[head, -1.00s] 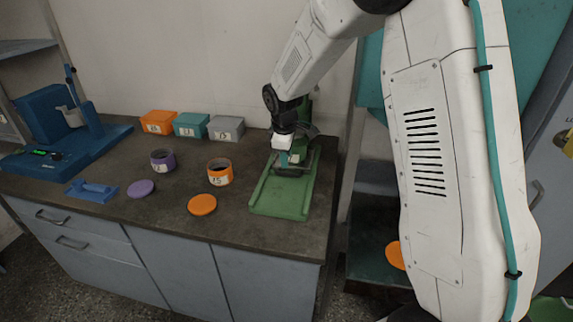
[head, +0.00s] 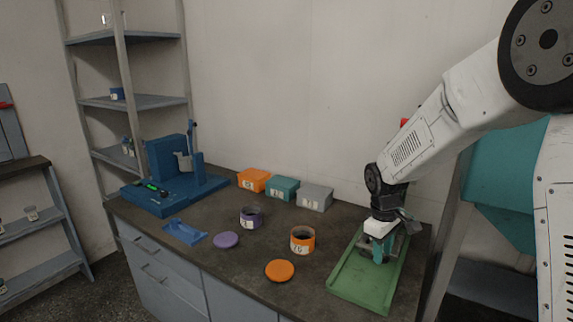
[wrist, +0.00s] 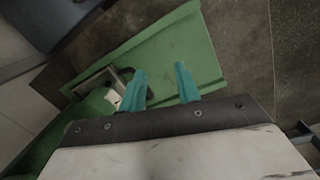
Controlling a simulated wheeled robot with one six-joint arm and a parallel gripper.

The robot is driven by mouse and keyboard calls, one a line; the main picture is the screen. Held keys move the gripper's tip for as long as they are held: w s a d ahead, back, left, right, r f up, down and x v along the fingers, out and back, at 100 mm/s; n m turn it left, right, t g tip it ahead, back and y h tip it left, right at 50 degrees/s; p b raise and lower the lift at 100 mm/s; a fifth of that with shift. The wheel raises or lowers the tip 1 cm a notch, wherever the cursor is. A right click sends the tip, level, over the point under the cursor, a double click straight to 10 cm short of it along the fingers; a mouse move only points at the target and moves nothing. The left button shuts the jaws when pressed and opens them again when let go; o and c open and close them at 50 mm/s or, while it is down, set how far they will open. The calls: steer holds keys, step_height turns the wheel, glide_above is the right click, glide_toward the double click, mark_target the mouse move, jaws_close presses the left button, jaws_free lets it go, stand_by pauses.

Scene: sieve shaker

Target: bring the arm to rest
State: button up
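My gripper (head: 381,249) is low over the green tray-like base (head: 350,284) at the right end of the counter. In the wrist view, my gripper (wrist: 162,84) shows two teal fingers spread apart with bare green surface (wrist: 205,62) visible between and beyond them. Nothing is seen between the fingers. A metal bracket-like part (wrist: 108,80) lies close to the left finger; whether they touch cannot be told. My arm is stretched out over the counter from the right.
The counter (head: 215,262) holds an orange jar (head: 302,240), a purple jar (head: 250,218), an orange lid (head: 280,271), a purple lid (head: 226,240), and orange, teal and grey boxes (head: 314,198). A blue device (head: 175,180) stands at left. Shelves (head: 125,100) stand behind it.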

steer(key=s+r+m, duration=0.4)
steer(key=s+r, duration=0.4)
steer(key=s, duration=0.8)
steer(key=s+r+m+t+y, duration=0.1)
steer(key=s+r+m, duration=0.2)
steer(key=s+r, duration=0.5)
steer(key=s, duration=0.9)
steer(key=shift+a+m+t, duration=0.15)
steer(key=shift+m+t, duration=0.15)
steer(key=shift+m, duration=0.1)
